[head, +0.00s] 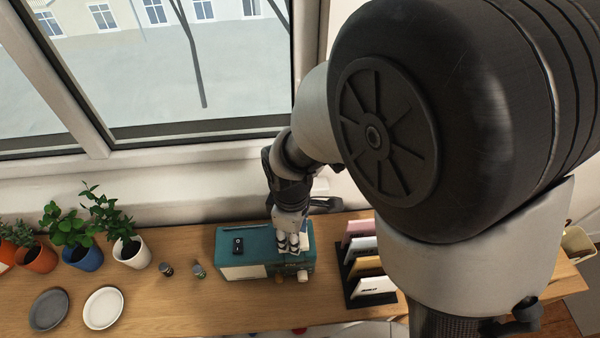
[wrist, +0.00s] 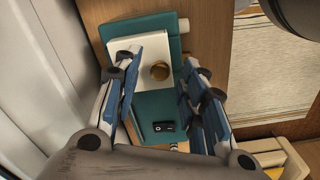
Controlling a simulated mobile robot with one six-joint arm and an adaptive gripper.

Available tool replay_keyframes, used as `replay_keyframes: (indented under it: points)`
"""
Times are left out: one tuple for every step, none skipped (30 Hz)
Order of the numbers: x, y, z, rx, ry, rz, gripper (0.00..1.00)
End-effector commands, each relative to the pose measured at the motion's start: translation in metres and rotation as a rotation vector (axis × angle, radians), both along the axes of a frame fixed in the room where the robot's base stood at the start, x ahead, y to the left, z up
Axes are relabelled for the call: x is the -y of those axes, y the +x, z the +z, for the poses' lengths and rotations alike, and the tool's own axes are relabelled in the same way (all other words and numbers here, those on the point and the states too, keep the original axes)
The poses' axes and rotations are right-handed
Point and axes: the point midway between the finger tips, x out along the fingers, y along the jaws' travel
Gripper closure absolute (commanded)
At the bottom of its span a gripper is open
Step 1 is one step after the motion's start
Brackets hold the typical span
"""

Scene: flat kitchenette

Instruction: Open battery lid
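A teal box-shaped device (head: 262,240) stands on the wooden counter below the window. It also shows in the wrist view (wrist: 150,24). On its top is a white plate (wrist: 146,82), which looks like the battery lid, with a round brass knob (wrist: 160,71). A black switch (wrist: 163,127) is at the other end of the top. My gripper (wrist: 160,75) is open above the device, with one finger on each side of the knob and space between. In the head view my gripper (head: 288,243) hides part of the lid. Whether the fingertips touch the plate, I cannot tell.
Two small batteries, one (head: 167,270) and another (head: 199,270), stand left of the device. Potted plants (head: 130,252) and two plates (head: 103,307) are farther left. A black rack of cards (head: 370,288) stands close on the right. The window wall is behind.

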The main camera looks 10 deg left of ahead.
Motion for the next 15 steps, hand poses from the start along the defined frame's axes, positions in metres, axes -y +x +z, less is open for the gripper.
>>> replay_keyframes:
  points:
    - [0.0002, -0.0003, -0.0027, -0.001, -0.001, 0.0, 0.62]
    - [0.0002, -0.0002, -0.0033, -0.001, -0.001, 0.0, 0.62]
    - [0.0002, -0.0002, -0.0038, -0.001, 0.0, 0.0, 0.62]
    - [0.0001, -0.0001, -0.0039, 0.0, 0.0, 0.0, 0.62]
    - [0.0001, 0.0, -0.0038, 0.0, 0.0, 0.0, 0.62]
    - [0.0, 0.0, -0.0037, 0.0, 0.0, 0.0, 0.62]
    - [0.0, 0.0, -0.0036, 0.0, 0.0, 0.0, 0.62]
    - [0.0, 0.0, -0.0035, 0.0, 0.0, 0.0, 0.62]
    - [0.0, 0.0, -0.0035, 0.0, 0.0, 0.0, 0.62]
    - [0.0, 0.0, -0.0034, 0.0, 0.0, 0.0, 0.62]
    - [0.0, 0.0, -0.0034, 0.0, 0.0, 0.0, 0.64]
    - [0.0, 0.0, -0.0034, 0.0, 0.0, 0.0, 0.67]
    - [0.0, 0.0, -0.0034, 0.0, 0.0, 0.0, 0.69]
    - [0.0, 0.0, -0.0033, 0.0, 0.0, 0.0, 0.71]
    - [0.0, 0.0, -0.0033, 0.0, 0.0, 0.0, 0.74]
